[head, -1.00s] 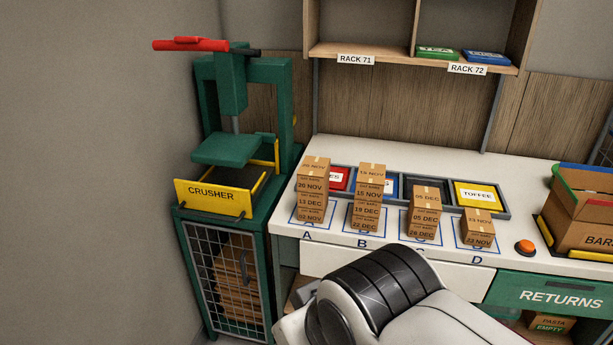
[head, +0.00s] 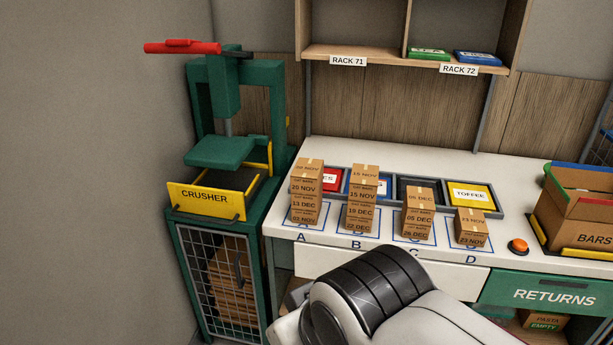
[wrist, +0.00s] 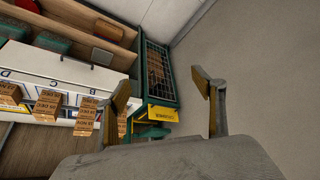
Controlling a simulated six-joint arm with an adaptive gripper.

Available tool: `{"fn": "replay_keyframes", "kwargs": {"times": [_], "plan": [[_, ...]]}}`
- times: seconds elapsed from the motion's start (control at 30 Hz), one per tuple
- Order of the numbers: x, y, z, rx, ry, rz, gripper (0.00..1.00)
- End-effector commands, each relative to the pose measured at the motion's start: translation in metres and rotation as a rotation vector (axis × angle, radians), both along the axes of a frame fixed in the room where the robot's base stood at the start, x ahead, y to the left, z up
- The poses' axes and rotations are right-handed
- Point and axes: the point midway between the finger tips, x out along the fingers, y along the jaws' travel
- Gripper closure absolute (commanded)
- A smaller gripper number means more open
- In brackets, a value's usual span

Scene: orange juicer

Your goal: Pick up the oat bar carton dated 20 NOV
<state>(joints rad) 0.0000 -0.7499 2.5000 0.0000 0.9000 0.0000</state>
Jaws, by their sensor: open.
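Brown oat bar cartons with printed dates stand in stacks on the white counter. Stack A (head: 306,193), at the left, has a carton near its top (head: 305,188) whose date looks like 20 NOV or 30 NOV; the print is too small to be sure. Stack B (head: 362,200) has dates such as 15 NOV and 19 DEC. Stack C (head: 418,213) shows 05 DEC. Stack D (head: 471,228) shows what looks like 23 NOV at the bottom. My gripper (wrist: 160,88) is open and empty in the wrist view, apart from the cartons, which appear upside down at the left.
The green crusher (head: 220,152) stands left of the counter (head: 345,145). Behind the stacks is a row of coloured bins (head: 499,212). An orange button (head: 518,245) and a large open carton (head: 590,220) are at the right. Shelves (head: 385,58) hang above.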

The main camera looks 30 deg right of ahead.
Motion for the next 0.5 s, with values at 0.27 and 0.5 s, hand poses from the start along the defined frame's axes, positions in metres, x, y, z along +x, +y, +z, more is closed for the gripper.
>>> {"fn": "replay_keyframes", "kwargs": {"times": [0.27,0.5], "plan": [[0.0,0.0,0.0,0.0,0.0,0.0,0.28],[0.0041,0.0007,0.001,0.004,-0.006,0.0,0.28]]}}
